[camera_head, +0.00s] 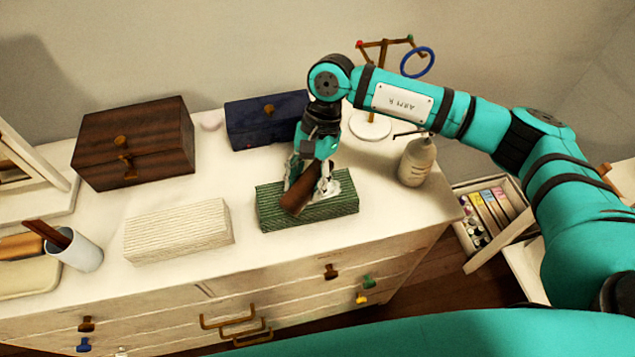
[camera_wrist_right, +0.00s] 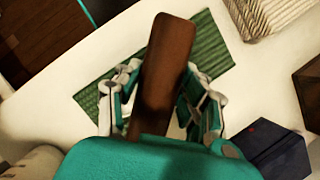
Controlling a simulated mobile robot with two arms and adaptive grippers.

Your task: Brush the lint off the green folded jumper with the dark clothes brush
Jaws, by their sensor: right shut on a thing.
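The green folded jumper (camera_head: 335,207) lies as a ribbed block on the white dresser top, near its front edge; it also shows in the wrist view (camera_wrist_right: 215,55). My right gripper (camera_head: 311,188) is directly above it, shut on the dark brown clothes brush (camera_head: 297,197). In the wrist view the brush (camera_wrist_right: 165,75) lies lengthwise between the two fingers (camera_wrist_right: 155,105). The brush is over the jumper; its underside is hidden, so I cannot tell whether it touches. No lint can be made out. My left gripper is not in view.
A cream folded jumper (camera_head: 178,232) lies to the left. A dark blue box (camera_head: 262,120) stands behind, a brown wooden box (camera_head: 133,145) back left. A bottle (camera_head: 416,162) and a stand with a blue ring (camera_head: 370,125) are at the right. A white cup (camera_head: 80,252) is front left.

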